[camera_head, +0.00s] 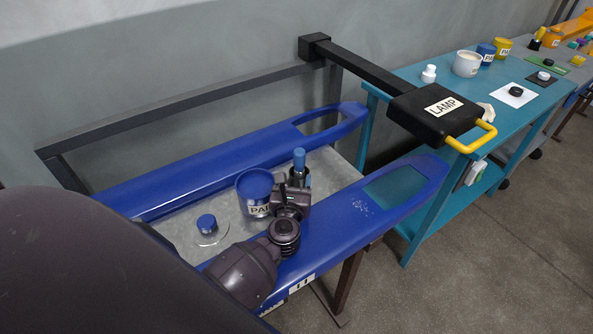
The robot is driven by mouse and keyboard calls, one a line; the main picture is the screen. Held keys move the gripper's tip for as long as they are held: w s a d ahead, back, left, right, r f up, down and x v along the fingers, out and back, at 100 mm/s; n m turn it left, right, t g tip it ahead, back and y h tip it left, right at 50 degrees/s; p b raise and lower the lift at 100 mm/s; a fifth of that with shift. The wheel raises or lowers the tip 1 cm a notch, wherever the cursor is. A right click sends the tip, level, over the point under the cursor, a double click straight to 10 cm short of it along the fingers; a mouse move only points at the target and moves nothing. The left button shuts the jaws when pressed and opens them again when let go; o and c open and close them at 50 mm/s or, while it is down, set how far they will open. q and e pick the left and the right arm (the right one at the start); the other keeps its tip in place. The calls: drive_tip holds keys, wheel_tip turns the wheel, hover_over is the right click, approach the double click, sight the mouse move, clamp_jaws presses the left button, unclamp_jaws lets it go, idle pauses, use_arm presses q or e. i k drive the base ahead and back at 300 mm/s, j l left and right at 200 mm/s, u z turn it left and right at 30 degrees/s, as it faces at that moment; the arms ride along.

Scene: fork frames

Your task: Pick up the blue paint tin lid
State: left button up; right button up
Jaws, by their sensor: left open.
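A paint tin (257,207) with a blue top and a partly hidden label stands on the grey surface between two long blue panels. Left of it lies a clear round disc with a blue knob (207,224), which looks like the paint tin lid; I cannot tell for certain. My left gripper (292,184) is open, just right of the tin and in front of a dark bottle with a blue cap (299,159). It hides part of the bottle. The gripper is apart from the knobbed disc. My right gripper is not in view.
A teal table (405,77) at right carries several tins and small items. The blue panels (250,150) border the grey surface on both sides. Floor at lower right is clear.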

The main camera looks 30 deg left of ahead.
sight(209, 227)
drive_tip(key=k+l, duration=0.7)
drive_tip(key=k, duration=0.2)
